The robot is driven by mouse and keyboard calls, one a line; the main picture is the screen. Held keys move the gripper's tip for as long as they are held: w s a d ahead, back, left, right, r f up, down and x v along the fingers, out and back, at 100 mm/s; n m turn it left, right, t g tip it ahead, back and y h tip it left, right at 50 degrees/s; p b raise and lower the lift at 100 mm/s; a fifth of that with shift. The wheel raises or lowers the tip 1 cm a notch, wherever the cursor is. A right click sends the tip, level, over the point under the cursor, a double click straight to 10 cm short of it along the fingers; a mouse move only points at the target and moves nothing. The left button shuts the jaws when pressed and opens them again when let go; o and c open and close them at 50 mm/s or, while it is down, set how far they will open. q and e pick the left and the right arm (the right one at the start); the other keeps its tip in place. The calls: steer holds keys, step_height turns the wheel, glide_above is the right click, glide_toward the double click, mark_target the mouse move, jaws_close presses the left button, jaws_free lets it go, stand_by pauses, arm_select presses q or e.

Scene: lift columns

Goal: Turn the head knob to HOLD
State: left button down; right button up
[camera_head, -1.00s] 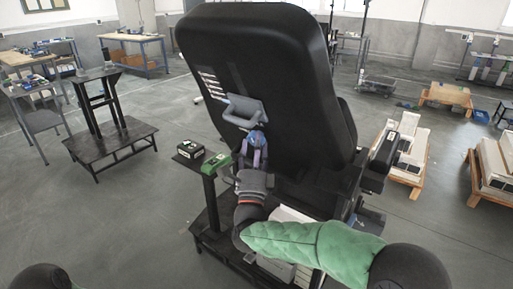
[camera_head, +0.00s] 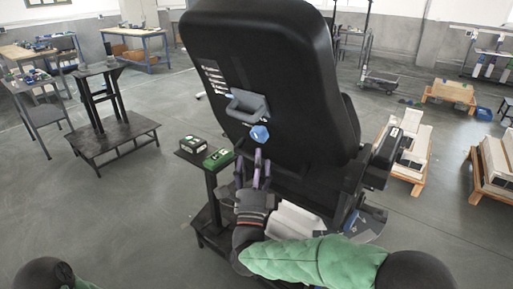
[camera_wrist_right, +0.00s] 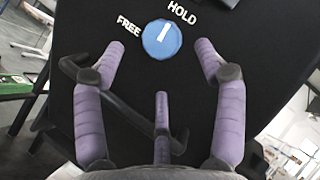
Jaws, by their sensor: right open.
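The blue round head knob (camera_head: 259,133) sits on the back of a large black padded chair back (camera_head: 262,60), below a grey handle. In the right wrist view the knob (camera_wrist_right: 154,45) carries a white line that points up and slightly right, toward the white word HOLD (camera_wrist_right: 182,12). The word FREE (camera_wrist_right: 129,26) is to its left. My right gripper (camera_head: 254,161) is open and empty, just below the knob and apart from it. Its purple fingers (camera_wrist_right: 160,62) are spread wide in the wrist view. My left gripper is out of view.
The grey handle (camera_head: 247,105) juts out just above the knob. A small stand (camera_head: 193,157) left of the chair holds a black box (camera_head: 199,148) and a green item (camera_head: 218,158). A black bar crosses below the knob in the wrist view. Open floor lies to the left.

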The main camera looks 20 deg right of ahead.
steer(key=v, duration=0.5)
steer(key=shift+s+a+f, duration=0.15)
steer(key=shift+s+f, duration=0.05)
steer(key=shift+s, duration=0.15)
steer(key=shift+w, duration=0.1)
steer(key=w+a+f+n+g+y+p, duration=0.15)
steer(key=f+n+g+y, duration=0.45)
steer(key=f, duration=0.9)
steer(key=w+a+f+n+g+y+p, duration=0.1)
steer(key=w+f+n+g+y+p, duration=0.2)
steer(key=f+n, duration=0.85)
steer(key=s+f+n+g+y+p, duration=0.1)
steer(key=s+f+n+g+y, duration=0.1)
steer(key=s+f+g, duration=0.4)
steer(key=s+a+f+n+g+y+p, duration=0.1)
steer(key=s+f+g, duration=0.6)
steer(key=s+f, duration=0.8)
steer(key=s+n+p, duration=0.1)
steer(key=s+n, duration=0.1)
steer(key=s, duration=0.3)
steer(key=shift+a+g+y, duration=0.2)
steer(key=shift+g+y, duration=0.1)
steer(key=shift+y, duration=0.1)
